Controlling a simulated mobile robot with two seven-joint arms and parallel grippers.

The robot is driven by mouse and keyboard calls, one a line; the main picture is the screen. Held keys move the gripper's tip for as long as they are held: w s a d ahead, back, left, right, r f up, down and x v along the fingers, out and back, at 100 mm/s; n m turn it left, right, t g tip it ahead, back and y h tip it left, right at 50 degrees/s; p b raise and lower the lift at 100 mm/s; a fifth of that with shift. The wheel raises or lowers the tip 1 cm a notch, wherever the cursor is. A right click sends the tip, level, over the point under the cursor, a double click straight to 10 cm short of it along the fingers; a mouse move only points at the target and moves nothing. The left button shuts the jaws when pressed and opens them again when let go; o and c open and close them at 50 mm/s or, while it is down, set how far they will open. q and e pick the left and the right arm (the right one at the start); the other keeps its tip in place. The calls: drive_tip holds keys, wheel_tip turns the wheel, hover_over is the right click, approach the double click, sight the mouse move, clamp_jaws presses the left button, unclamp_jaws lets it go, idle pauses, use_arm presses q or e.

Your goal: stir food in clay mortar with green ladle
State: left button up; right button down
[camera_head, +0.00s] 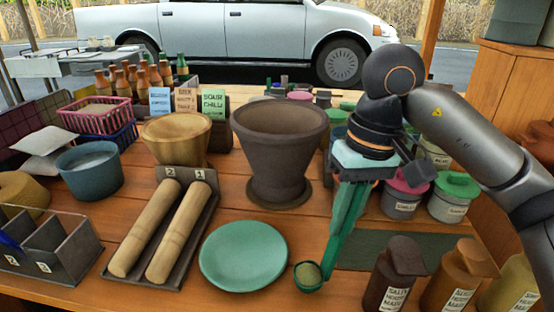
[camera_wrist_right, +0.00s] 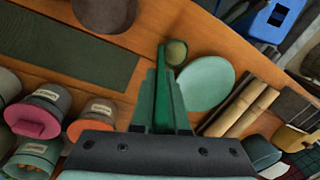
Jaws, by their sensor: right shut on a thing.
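The clay mortar (camera_head: 262,150) is a wide, dark brown pot standing upright mid-table in the head view. Its inside looks dark, and I cannot make out food in it. My right gripper (camera_head: 350,185) is right of the mortar and shut on the green ladle (camera_head: 343,235). The ladle's handle slants down to its bowl, which holds something olive-coloured, at the right of the green plate (camera_head: 243,256). I cannot tell whether the bowl touches the table. The ladle also shows in the right wrist view (camera_wrist_right: 163,95). My left gripper is out of view.
Two wooden pestles (camera_head: 178,230) lie in a dark tray left of the plate. A wooden bowl (camera_head: 176,138) and a blue-grey pot (camera_head: 90,172) stand further left. Brown jars (camera_head: 395,275) stand front right; lidded tubs (camera_head: 403,195) stand behind them. A green mat (camera_wrist_right: 75,50) lies nearby.

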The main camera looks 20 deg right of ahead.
drive_tip(key=shift+w+a+f, duration=0.15)
drive_tip(key=shift+w+f, duration=0.3)
drive_tip(key=shift+w, duration=0.1)
drive_tip(key=shift+s, duration=0.85)
drive_tip(key=shift+d+r, duration=0.25)
drive_tip(key=shift+d, duration=0.05)
use_arm(q)
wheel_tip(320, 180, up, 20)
drive_tip(key=p, duration=2.1)
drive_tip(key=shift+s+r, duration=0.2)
use_arm(e)
wheel_tip(320, 180, up, 22)
drive_tip(key=shift+d+r, duration=0.2)
drive_tip(key=shift+d, duration=0.05)
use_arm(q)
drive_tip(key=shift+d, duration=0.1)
use_arm(e)
drive_tip(key=shift+w+f, duration=0.1)
